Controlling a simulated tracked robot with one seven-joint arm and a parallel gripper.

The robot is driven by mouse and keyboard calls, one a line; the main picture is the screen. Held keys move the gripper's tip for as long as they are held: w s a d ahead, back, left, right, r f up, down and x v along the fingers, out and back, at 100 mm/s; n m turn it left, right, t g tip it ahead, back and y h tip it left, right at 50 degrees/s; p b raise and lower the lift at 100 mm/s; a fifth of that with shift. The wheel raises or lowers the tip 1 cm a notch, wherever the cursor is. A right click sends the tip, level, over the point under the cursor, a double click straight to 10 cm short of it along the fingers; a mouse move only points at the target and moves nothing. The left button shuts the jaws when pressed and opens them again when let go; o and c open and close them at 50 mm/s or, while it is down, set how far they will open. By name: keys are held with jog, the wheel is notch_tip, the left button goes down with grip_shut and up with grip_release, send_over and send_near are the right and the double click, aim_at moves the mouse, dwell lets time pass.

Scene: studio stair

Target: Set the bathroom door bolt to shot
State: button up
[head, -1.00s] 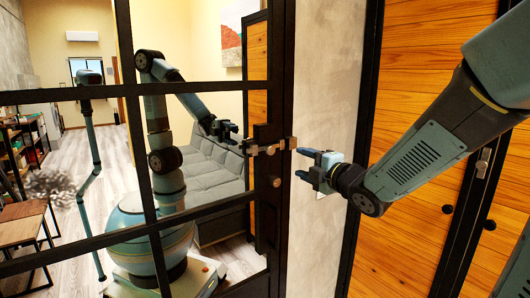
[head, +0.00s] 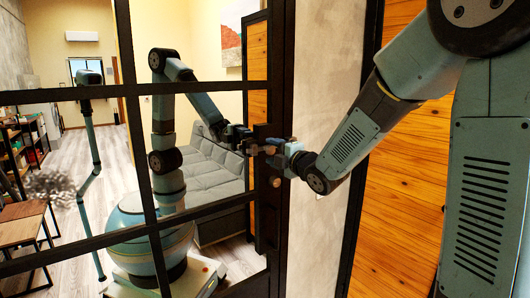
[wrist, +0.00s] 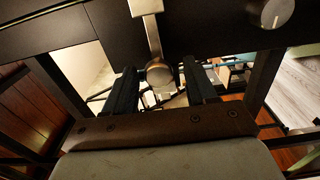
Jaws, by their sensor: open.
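The bolt (head: 262,149) is a small metal fitting on the black door stile, partly hidden by my gripper in the head view. In the wrist view it shows as a pale bar (wrist: 150,35) ending in a round knob (wrist: 160,73). My gripper (head: 278,152) is at the bolt, in front of the stile. In the wrist view its two dark fingers (wrist: 161,88) are apart, one on each side of the knob, with gaps beside it. I cannot tell from the bar how far the bolt is slid.
A round door knob (head: 276,182) sits on the stile below the bolt; it also shows in the wrist view (wrist: 272,12). The black-framed panes (head: 120,92) show a reflection of my body and the room. A pale wall strip (head: 325,80) and wooden panels (head: 405,180) stand right.

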jog(key=shift+x, duration=0.8)
grip_shut()
